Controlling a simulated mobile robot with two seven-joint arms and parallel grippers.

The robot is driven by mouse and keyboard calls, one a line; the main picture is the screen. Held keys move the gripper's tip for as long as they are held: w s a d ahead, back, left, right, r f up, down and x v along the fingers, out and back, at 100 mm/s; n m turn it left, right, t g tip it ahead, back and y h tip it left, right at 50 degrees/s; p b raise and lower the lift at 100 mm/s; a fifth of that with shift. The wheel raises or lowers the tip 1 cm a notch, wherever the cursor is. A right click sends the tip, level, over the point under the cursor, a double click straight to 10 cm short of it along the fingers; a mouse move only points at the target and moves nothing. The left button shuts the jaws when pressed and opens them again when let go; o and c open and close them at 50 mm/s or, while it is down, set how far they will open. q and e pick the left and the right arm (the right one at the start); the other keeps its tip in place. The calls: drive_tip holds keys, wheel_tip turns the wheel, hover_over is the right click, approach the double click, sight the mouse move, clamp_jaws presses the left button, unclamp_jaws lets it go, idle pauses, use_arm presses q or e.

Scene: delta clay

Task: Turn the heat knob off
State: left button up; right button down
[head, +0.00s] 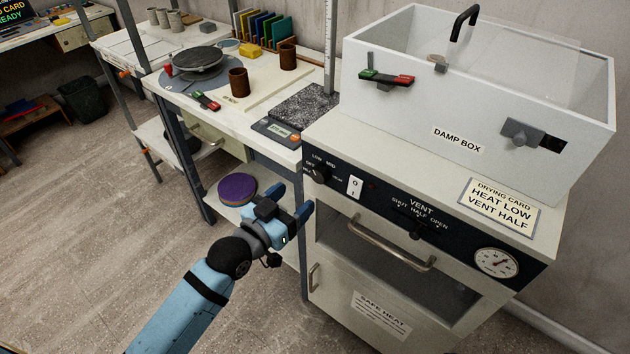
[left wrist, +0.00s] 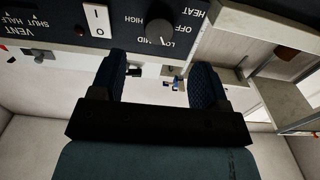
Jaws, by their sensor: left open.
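The heat knob (head: 322,174) is a dark round knob at the left end of the oven's black control panel, with OFF, LOW, MID and HIGH labels around it. In the left wrist view, the knob (left wrist: 160,32) appears upside down, just beyond and between the fingertips. Its exact pointer setting is hard to read. My left gripper (head: 296,198) is open and empty, in front of the panel and a little below and left of the knob, apart from it. In the left wrist view its two fingers (left wrist: 161,72) are spread wide. My right gripper is not in view.
A white rocker switch (head: 355,186) sits right of the knob, then the vent lever (head: 416,234). The oven door handle (head: 392,243) juts out below. A damp box (head: 450,110) and drying card (head: 499,206) reading HEAT LOW, VENT HALF are on top. Purple discs (head: 237,190) lie on a left shelf.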

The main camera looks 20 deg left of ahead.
sight(317, 178)
use_arm(q)
drive_tip(key=x, duration=0.7)
drive_tip(key=shift+w+d+b, duration=0.2)
drive_tip(key=shift+w+b, duration=0.1)
drive_tip(key=shift+w, duration=0.05)
drive_tip(key=shift+c, duration=0.5)
drive_tip(key=c, duration=0.8)
